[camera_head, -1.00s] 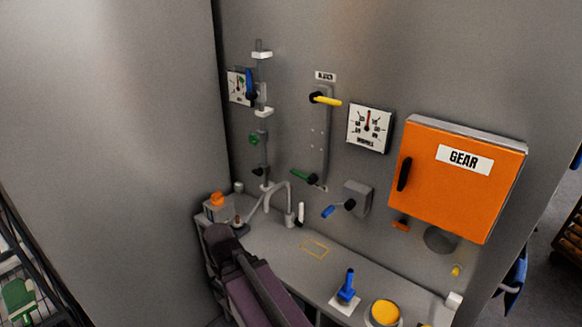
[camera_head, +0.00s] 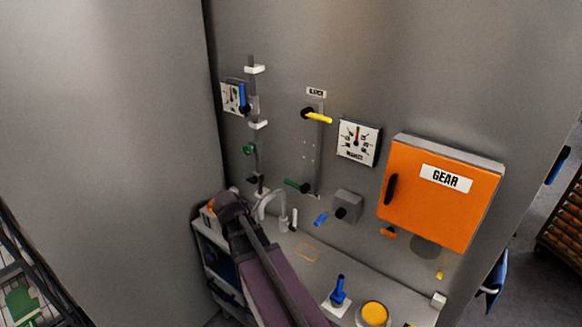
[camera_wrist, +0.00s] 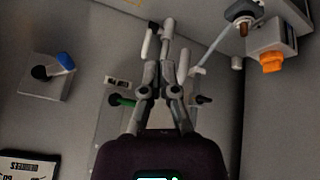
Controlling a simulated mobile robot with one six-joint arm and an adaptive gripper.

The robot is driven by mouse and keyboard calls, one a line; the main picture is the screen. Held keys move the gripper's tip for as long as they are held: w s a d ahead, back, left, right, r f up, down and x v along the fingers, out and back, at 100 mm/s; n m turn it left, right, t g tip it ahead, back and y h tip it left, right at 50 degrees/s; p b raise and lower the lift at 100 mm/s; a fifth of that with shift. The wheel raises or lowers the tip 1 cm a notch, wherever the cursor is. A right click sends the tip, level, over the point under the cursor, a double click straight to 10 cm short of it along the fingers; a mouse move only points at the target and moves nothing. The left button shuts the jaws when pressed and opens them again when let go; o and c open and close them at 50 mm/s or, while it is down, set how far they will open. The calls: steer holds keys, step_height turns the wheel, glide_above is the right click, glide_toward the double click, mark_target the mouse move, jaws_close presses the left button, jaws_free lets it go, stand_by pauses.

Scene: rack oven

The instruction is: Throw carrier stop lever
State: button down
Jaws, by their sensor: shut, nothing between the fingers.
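I cannot read which lever is the carrier stop lever. On the wall, a yellow lever (camera_head: 318,117) sits at the top of a vertical plate and a green lever (camera_head: 297,186) at its foot. A blue lever (camera_head: 320,219) is on a grey box, another blue lever (camera_head: 242,96) is at the upper left, and a third (camera_head: 338,289) stands on the counter. The wrist view shows the green lever (camera_wrist: 122,101) and the box's blue lever (camera_wrist: 65,62). My gripper (camera_wrist: 165,60) is shut and empty, apart from both levers in the picture.
An orange GEAR cabinet (camera_head: 440,195) juts from the wall at right. A dial (camera_head: 358,142) is beside the yellow lever. A curved tap (camera_head: 268,203) and a yellow round button (camera_head: 374,313) are on the counter (camera_head: 310,270). An orange-capped device (camera_wrist: 272,62) shows in the wrist view.

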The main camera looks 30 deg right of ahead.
steer(key=w+d+r+m+t+h+p, duration=0.1)
steer(key=w+d+r+m+h+p, duration=0.3)
steer(key=d+r, duration=0.8)
steer(key=w+r+m+p, duration=0.1)
steer(key=w+m+p, duration=0.1)
steer(key=w, duration=0.1)
steer(key=shift+d+r+t+h, duration=0.15)
steer(key=shift+d+t+h, duration=0.15)
steer(key=shift+t+h, duration=0.1)
steer(key=shift+w, duration=0.1)
steer(key=b, duration=0.6)
glide_above(291, 182)
steer(key=s+a, duration=0.1)
steer(key=a, duration=0.1)
step_height(291, 182, down, 6)
steer(key=shift+w+d+f+b, duration=0.1)
steer(key=shift+d+f+b, duration=0.1)
steer(key=shift+f+b, duration=0.7)
steer(key=shift+w+d+f+b, duration=0.1)
steer(key=shift+d+f+b, duration=0.05)
steer(key=shift+f+b, duration=0.7)
steer(key=shift+f, duration=0.1)
steer(key=shift+a+f+b, duration=0.1)
steer(key=shift+f+b, duration=0.5)
steer(key=shift+b, duration=0.15)
